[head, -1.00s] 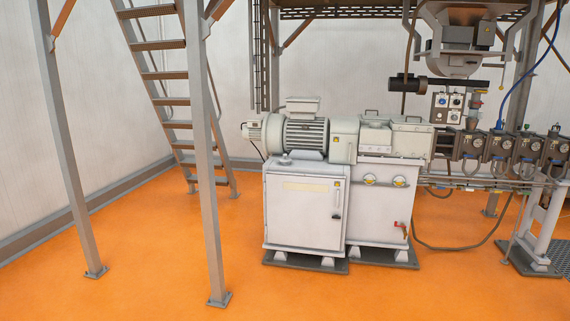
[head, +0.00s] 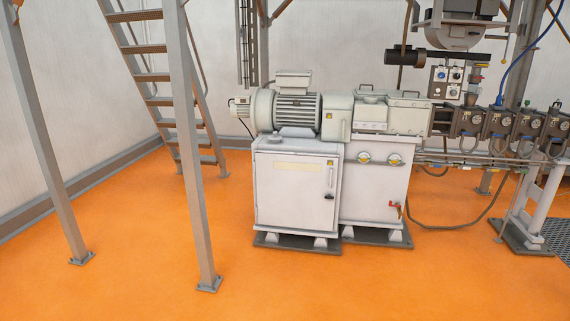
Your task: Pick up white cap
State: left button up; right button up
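I cannot make out a separate white cap in the head view. The light-coloured twin screw machine stands in the middle, with a motor (head: 298,108) and a gearbox housing (head: 375,115) on top of a white cabinet (head: 297,190) and a white base unit (head: 374,190). Several pale round fittings and lids show on it, too small to tell apart. Neither of my grippers is in view.
Grey steel posts (head: 190,150) and a stair (head: 150,77) stand at the left. A barrel section with several gauges (head: 495,122) extends right, above a hose (head: 455,226) on the floor. The orange floor (head: 330,285) in front is clear.

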aim_at(276, 139)
jog(key=i, duration=2.25)
jog(key=i+j, duration=0.1)
jog(key=i, duration=2.15)
jog(key=l+z, duration=0.05)
jog(key=l, duration=0.05)
